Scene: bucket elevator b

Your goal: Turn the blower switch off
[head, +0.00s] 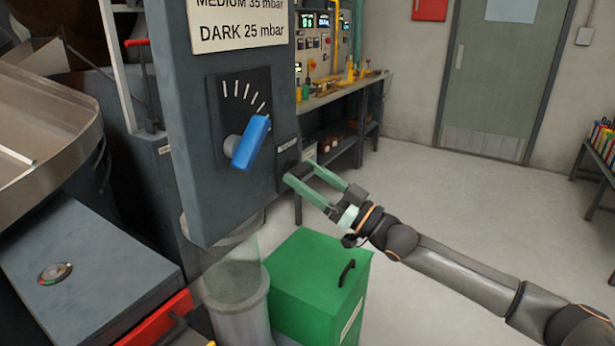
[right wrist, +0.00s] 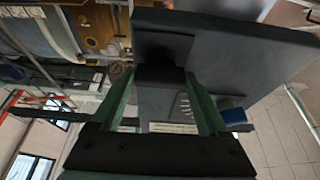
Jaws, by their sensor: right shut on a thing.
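My right gripper (head: 298,172) is at the right side of the grey control cabinet (head: 190,150), just below a small label (head: 287,144). Its green fingers are shut on a small dark block, which also shows between the fingertips in the right wrist view (right wrist: 160,76). The block looks like a switch on the cabinet's side, but its lettering is too small to read and its on or off position cannot be told. A blue lever (head: 251,142) on a dial with white marks is on the cabinet's front, apart from the gripper. My left gripper is not in view.
A green bin (head: 315,285) with a black handle stands below my right gripper. A clear tube (head: 232,270) stands left of it. A metal pan (head: 45,125) is at the left. A bench with instruments (head: 340,95) stands behind. The floor at right is open.

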